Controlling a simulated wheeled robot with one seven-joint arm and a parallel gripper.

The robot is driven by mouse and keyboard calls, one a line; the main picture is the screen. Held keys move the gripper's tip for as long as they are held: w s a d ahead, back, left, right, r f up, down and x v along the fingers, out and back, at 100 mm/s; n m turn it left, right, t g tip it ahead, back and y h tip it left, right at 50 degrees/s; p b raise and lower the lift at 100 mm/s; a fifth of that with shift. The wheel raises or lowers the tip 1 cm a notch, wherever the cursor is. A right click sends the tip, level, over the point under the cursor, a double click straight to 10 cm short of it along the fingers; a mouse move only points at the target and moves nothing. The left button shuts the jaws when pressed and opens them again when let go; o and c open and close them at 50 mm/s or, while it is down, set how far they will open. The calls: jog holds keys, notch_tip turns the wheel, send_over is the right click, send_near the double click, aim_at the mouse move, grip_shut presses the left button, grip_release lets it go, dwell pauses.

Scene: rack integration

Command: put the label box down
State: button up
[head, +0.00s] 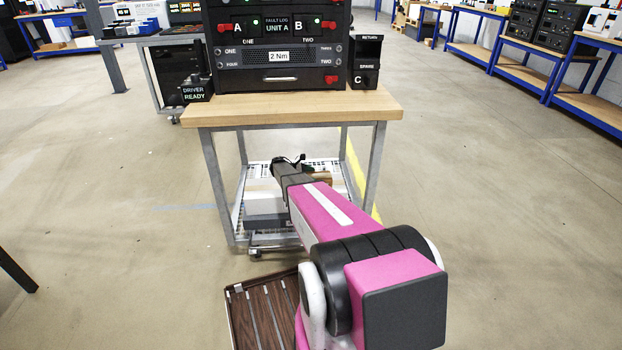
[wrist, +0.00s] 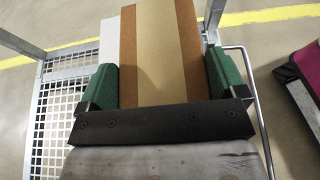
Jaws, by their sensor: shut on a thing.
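The label box (wrist: 158,45), brown cardboard with a wide tan strip along its middle, fills the space between the two green fingers of my gripper (wrist: 161,76) in the wrist view. My gripper is shut on it, with a finger on each side. In the head view my arm reaches low under the wooden-topped bench, and my forearm mostly hides the gripper. A small brown patch, likely the box, shows just right of my arm. The box's underside is hidden, so I cannot tell whether it touches anything below.
A wire-mesh shelf (wrist: 58,112) with metal rails lies left of the box. A white item shows beside the box. The bench (head: 290,105) carries dark rack units above, and its legs flank my arm. A brown slatted tray (head: 262,314) is near my base.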

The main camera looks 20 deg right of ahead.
jog(key=shift+f, duration=0.4)
jog(key=shift+f, duration=0.1)
jog(key=o, duration=0.7)
jog(key=shift+o, duration=0.2)
